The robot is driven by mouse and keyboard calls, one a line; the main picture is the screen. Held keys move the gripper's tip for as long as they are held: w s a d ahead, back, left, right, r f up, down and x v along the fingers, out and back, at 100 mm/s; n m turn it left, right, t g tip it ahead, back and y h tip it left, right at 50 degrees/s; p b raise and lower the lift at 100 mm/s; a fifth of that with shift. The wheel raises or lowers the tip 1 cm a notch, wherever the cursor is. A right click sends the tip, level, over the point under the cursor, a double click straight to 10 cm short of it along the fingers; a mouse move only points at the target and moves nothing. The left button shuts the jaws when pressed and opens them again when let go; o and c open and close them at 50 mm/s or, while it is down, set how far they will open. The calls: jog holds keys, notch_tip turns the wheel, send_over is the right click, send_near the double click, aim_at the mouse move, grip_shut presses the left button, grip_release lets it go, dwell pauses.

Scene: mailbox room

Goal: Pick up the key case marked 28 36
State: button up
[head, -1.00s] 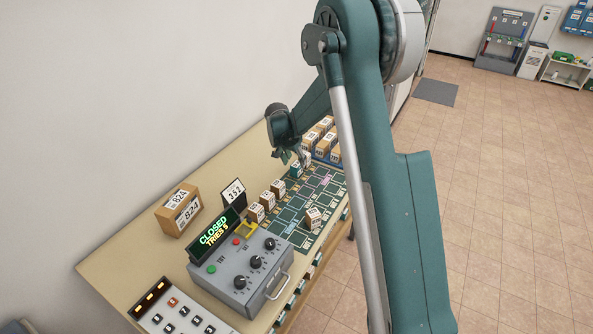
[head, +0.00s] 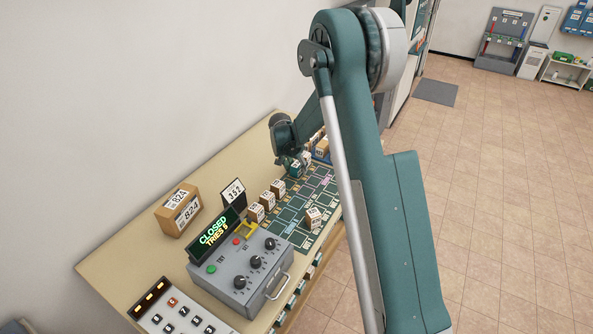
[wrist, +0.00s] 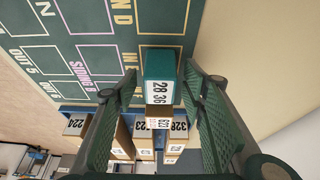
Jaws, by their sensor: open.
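The key case marked 28 36 (wrist: 159,66) is a small teal block with a white label. In the wrist view it stands on the green marked board (wrist: 85,20), between the fingertips of my gripper (wrist: 162,85). My gripper is open, with a finger on each side of the case; I cannot tell whether either finger touches it. In the head view my gripper (head: 292,162) is low over the far part of the board, where the teal case is largely hidden by it.
Several labelled cartons (wrist: 122,140) stand in a blue tray just beyond the case, close to the fingers. Small boxes (head: 266,198) stand along the board's left side. A grey control box (head: 240,270) reading CLOSED and a carton marked 824 (head: 178,210) are nearer.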

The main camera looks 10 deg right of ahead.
aim_at(296, 164)
dwell(0.4)
jog(key=c, duration=1)
jog(key=shift+r, duration=0.15)
jog(key=shift+r, duration=4.85)
